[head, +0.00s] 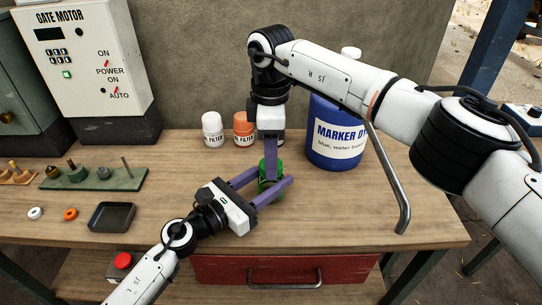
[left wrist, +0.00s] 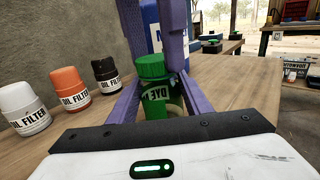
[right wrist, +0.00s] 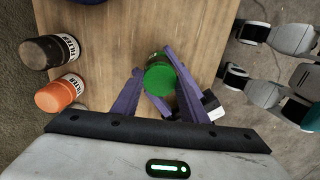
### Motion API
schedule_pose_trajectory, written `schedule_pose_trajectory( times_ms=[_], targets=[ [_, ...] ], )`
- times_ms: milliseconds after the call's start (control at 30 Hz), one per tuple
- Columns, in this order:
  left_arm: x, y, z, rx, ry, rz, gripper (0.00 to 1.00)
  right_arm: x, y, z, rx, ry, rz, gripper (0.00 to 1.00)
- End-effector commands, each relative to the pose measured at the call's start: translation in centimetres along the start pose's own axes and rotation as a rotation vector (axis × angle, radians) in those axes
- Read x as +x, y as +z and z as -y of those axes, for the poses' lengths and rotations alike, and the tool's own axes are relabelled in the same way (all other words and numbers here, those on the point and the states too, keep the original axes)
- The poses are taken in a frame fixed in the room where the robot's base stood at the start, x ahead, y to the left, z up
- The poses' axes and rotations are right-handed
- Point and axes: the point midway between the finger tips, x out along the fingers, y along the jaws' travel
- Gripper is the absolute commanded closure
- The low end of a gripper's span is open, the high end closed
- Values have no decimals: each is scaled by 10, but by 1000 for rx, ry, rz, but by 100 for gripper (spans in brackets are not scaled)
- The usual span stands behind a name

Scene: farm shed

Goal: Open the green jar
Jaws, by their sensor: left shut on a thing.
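The green jar (head: 270,184), with a green lid and a DYE label, stands near the middle of the wooden bench. It also shows in the left wrist view (left wrist: 153,100). My left gripper (head: 270,181) reaches in from the front left and is shut on the jar's body, one finger on each side. My right gripper (head: 269,165) points down from above with its fingers apart. In the right wrist view the round green lid (right wrist: 160,79) lies between these fingers, with a gap visible on its left. In the head view the fingers partly hide the jar.
White (head: 213,130) and orange (head: 243,129) oil filter bottles stand behind the jar; a black one (left wrist: 105,75) is beside them. A blue marker dye jug (head: 336,140) stands to the right. A black tray (head: 111,217) lies left. The front right of the bench is clear.

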Motion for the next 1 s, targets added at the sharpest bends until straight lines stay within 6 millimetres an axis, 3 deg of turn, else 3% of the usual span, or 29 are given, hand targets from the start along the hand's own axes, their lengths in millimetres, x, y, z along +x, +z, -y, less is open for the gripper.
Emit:
schedule_pose_trajectory(
  times_ms=[167, 267, 1000],
  targets=[
    [0, 0, 0, 0, 0, -1, 100, -1, 0, 0, -44, 1, 0, 87],
    [0, 0, 0, 0, 0, -1, 100, -1, 0, 0, -183, 1, -1, 87],
    [0, -1, 0, 0, -1, -1, 100, -2, -1, 0, -1848, 2, 0, 87]
  ],
)
